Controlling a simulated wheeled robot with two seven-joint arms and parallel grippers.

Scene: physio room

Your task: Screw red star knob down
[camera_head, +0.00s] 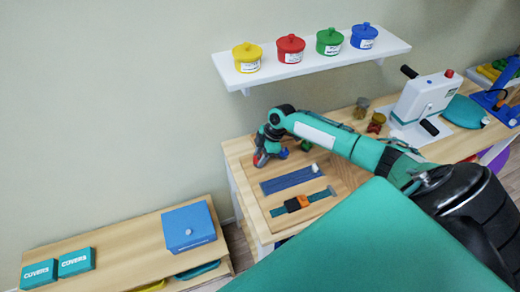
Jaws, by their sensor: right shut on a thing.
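My right gripper (261,157) is at the left end of the wooden table and points down at the tabletop. Its jaws are shut on a small red thing (257,160), which looks like the red star knob. The fingers and what is under the knob are too small and too covered to make out. A small blue piece (284,153) and a green piece (306,146) show just right of the gripper, partly behind my arm. My left gripper is not in view.
A blue strap (290,180) and a dark strap with an orange buckle (297,203) lie on the table (243,198). A white crank device (424,98) stands further right. A wall shelf (310,60) with colored jars hangs above. A low bench (131,237) holds a blue box (188,228).

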